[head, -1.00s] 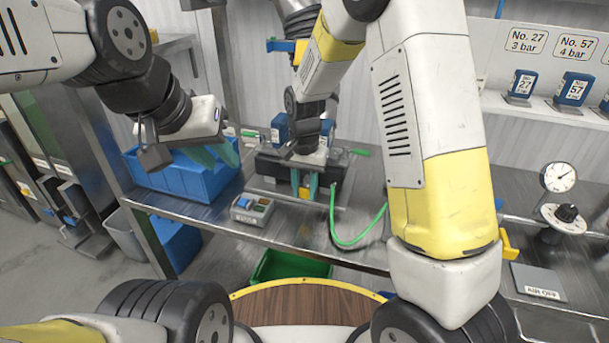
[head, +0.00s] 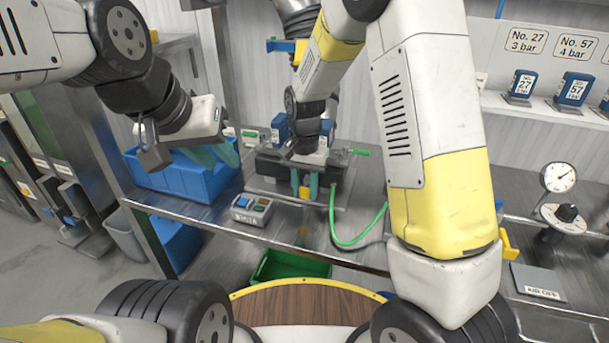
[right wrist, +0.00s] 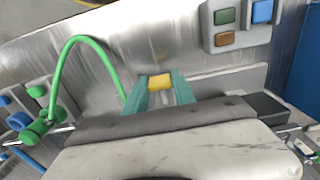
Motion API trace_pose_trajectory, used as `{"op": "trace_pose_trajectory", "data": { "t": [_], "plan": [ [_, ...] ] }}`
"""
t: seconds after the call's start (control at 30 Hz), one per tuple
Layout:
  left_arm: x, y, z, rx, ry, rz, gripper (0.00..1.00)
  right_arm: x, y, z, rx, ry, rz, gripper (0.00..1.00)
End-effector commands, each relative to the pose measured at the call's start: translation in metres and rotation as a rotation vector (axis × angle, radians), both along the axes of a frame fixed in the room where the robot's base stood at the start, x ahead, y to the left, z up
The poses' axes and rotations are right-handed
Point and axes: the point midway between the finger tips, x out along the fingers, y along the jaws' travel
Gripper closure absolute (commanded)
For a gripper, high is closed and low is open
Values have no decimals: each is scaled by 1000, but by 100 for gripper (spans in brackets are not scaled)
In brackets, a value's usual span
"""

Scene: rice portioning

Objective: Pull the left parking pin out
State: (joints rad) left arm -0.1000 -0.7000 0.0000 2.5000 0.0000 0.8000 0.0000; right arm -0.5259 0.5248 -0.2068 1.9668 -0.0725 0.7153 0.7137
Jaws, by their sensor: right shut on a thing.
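The left parking pin shows as a small green handle (head: 249,134) at the left side of the dark machine (head: 268,166) on the bench; it also shows at the right edge of the right wrist view (right wrist: 316,158). A green handle (head: 360,152) sticks out at the machine's right side. My left gripper (head: 212,155) hangs over the blue bin, its teal fingers apart and empty, left of the left pin and not touching it. My right gripper (head: 304,186) is at the machine's front, its teal fingers shut on a small yellow block (right wrist: 160,81).
The blue bin (head: 180,178) stands left of the machine. A button box (head: 251,209) sits near the bench's front edge. A green hose (head: 352,243) loops to the right of my right gripper. A green crate (head: 290,267) is below the bench.

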Motion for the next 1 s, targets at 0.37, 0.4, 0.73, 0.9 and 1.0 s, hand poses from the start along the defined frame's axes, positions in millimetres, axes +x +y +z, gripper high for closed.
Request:
{"op": "trace_pose_trajectory", "data": {
  "t": [0.37,0.4,0.73,0.9,1.0],
  "plan": [
    [0,0,0,0,0,0,71,-1,1,1,2,-2,0,100],
    [0,0,0,0,0,0,71,-5,3,2,2,-2,1,100],
    [0,0,0,0,0,0,71,-38,13,1,1,0,1,100],
    [0,0,0,0,0,0,71,-39,13,1,1,3,1,100],
    [0,0,0,0,0,0,71,-39,14,1,1,4,1,55]
  ]
}}
